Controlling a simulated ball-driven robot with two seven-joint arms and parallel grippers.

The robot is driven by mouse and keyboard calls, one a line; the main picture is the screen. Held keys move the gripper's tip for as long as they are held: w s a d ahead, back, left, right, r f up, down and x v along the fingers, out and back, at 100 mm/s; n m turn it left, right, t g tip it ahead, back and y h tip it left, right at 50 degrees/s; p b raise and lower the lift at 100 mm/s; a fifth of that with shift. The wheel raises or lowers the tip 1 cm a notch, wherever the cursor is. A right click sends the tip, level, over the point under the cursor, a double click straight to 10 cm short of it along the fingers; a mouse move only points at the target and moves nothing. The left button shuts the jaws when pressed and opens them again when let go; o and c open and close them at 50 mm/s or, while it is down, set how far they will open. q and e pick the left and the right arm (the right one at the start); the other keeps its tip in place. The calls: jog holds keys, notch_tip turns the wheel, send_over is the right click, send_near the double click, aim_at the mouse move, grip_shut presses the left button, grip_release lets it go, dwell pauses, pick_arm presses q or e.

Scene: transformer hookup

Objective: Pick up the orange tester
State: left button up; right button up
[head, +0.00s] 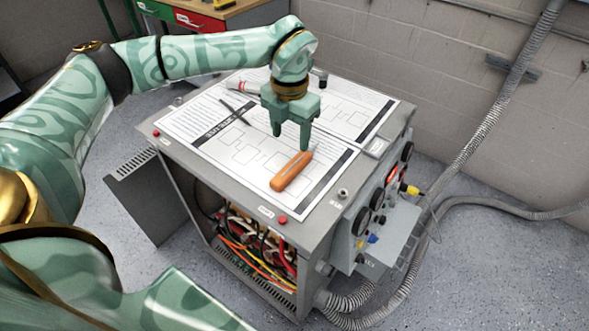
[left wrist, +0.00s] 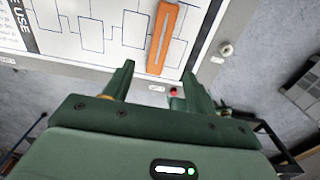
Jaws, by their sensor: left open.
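The orange tester (head: 291,171) lies on a printed diagram sheet on top of the grey transformer cabinet, near its front right edge. My left gripper (head: 291,147) hangs above the sheet, fingers pointing down, just behind the tester in the head view. In the left wrist view the tester (left wrist: 163,38) lies beyond the open fingers (left wrist: 158,78), and nothing is between them. My right gripper is not in view.
The cabinet top (head: 315,222) also bears a dark thin tool (head: 235,112) and a red-and-white tube (head: 243,86). A side panel (head: 382,222) carries gauges and coloured plugs. An open door (head: 150,190) stands at left. A grey conduit (head: 500,95) runs along the wall.

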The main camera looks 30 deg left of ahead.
pick_arm(q)
jog(key=b, duration=0.1)
send_over(291, 168)
notch_tip(291, 168, down, 6)
jog(key=shift+r, duration=0.2)
notch_tip(291, 168, down, 5)
jog(key=shift+a+f+b, duration=0.1)
jog(key=shift+f+b, duration=0.1)
jog(key=shift+b, duration=0.7)
jog(key=shift+r, duration=0.15)
jog(key=c, duration=1.1)
